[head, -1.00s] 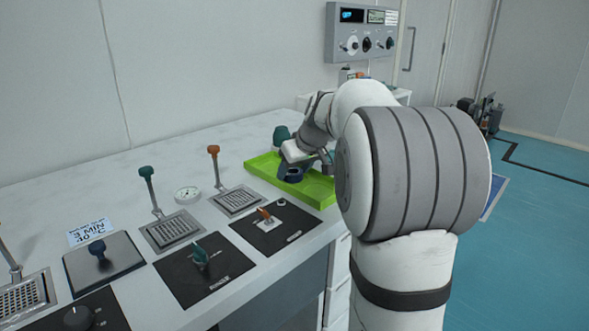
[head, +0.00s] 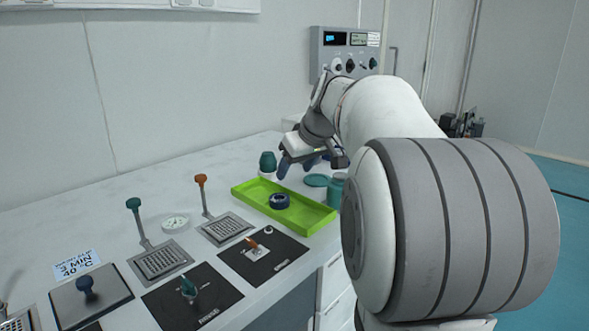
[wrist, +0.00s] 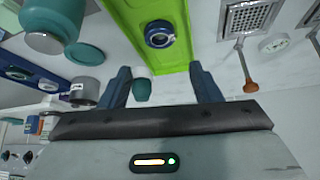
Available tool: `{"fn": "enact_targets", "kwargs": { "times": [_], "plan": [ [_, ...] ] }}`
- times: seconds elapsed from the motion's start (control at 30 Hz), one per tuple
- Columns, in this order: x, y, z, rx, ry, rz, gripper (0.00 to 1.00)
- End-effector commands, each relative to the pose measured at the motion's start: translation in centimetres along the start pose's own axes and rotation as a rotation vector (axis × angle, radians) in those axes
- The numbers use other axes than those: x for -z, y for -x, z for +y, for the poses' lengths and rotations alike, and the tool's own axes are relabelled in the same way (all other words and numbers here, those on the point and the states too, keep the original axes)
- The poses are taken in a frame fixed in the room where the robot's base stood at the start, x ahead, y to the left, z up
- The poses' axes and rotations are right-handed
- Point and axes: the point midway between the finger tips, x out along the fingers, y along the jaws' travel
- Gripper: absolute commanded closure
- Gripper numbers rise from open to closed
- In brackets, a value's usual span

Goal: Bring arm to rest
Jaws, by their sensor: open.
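My gripper (head: 305,163) is raised above the far side of the green tray, with its jaws open. In the wrist view its two blue fingers (wrist: 163,88) stand wide apart with nothing held between them. A dark blue ring-shaped object (head: 279,201) sits in the green tray (head: 322,221), apart from my gripper; it also shows in the wrist view (wrist: 159,34). My arm reaches over the right side of the table, and its large grey joint covers part of the right side of the head view.
A teal-topped container (head: 267,163) stands behind the tray. A teal lid (head: 316,181) and a jar (head: 337,188) lie to its right. Levers with orange (head: 201,180) and teal (head: 133,204) knobs rise left of the tray. A control box (head: 346,52) hangs on the wall.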

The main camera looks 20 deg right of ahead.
Motion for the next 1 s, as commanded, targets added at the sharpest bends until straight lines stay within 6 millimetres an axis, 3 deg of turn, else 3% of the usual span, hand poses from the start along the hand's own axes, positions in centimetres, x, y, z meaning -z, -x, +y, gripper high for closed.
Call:
{"fn": "enact_targets", "kwargs": {
  "times": [0.37,0.47,0.57,0.8,1.0],
  "plan": [
    [0.1,0.4,-0.5,0.002,-0.002,-0.005,0.43],
    [-0.3,1.8,-2.2,0.005,-0.015,-0.030,0.43],
    [-1.3,3.8,-5.2,0.010,-0.043,-0.076,0.43],
    [-6.9,8.9,-12.7,-0.007,-0.116,-0.215,0.43],
    [-12.4,12.3,-16.7,-0.044,-0.152,-0.302,0.43]
  ]
}}
